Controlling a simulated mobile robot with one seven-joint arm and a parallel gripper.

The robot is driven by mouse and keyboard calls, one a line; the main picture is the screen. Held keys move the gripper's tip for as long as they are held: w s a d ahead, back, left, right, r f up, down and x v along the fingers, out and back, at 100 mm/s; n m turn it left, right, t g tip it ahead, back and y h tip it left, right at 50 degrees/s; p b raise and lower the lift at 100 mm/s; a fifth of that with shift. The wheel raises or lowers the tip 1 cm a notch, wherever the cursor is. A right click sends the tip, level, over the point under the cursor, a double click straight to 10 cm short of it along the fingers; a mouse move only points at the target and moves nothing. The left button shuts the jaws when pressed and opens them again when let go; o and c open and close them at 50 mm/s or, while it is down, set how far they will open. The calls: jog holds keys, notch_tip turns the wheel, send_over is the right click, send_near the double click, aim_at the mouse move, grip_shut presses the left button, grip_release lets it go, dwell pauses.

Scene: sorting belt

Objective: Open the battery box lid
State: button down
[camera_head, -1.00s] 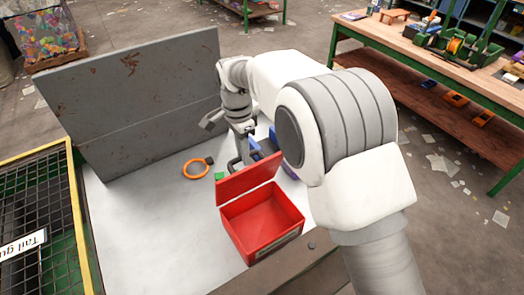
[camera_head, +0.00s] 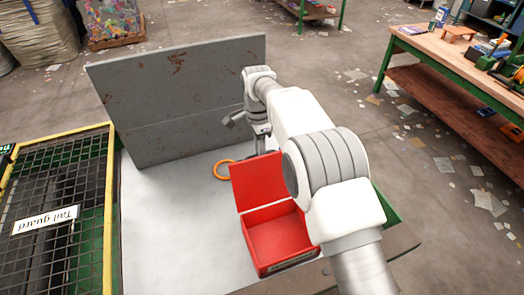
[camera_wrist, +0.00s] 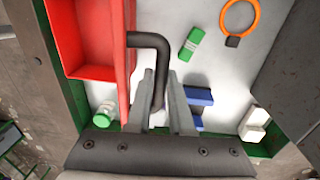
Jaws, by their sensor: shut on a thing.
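The red battery box (camera_head: 275,243) stands on the pale work surface, its inside bare where I see it. Its red lid (camera_head: 258,180) is raised, standing up at the box's far edge. In the wrist view the box (camera_wrist: 92,72) is at upper left and the lid (camera_wrist: 120,60) shows edge-on as a thin red strip. A dark bent handle (camera_wrist: 148,38) sticks out from the lid. My gripper (camera_wrist: 164,100) is shut on the handle's end, beside the lid's outer face. In the head view the lid hides my fingertips.
A green block (camera_wrist: 192,42), an orange ring (camera_wrist: 240,14), a blue item (camera_wrist: 198,97), a white item (camera_wrist: 254,122) and a green-capped jar (camera_wrist: 104,114) lie near my gripper. A tall grey panel (camera_head: 180,100) stands behind. A yellow-framed mesh guard (camera_head: 60,215) is at left.

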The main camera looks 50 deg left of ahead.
jog(key=shift+a, duration=0.45)
jog(key=c, duration=1.2)
grip_release()
jog(key=o, duration=0.4)
jog(key=shift+w+a+f, duration=0.15)
jog(key=shift+a+f, duration=0.05)
jog(key=shift+a, duration=0.1)
jog(key=shift+d, duration=0.1)
jog(key=shift+r, duration=0.1)
notch_tip(320, 180, up, 12)
jog(key=shift+a+p, duration=0.35)
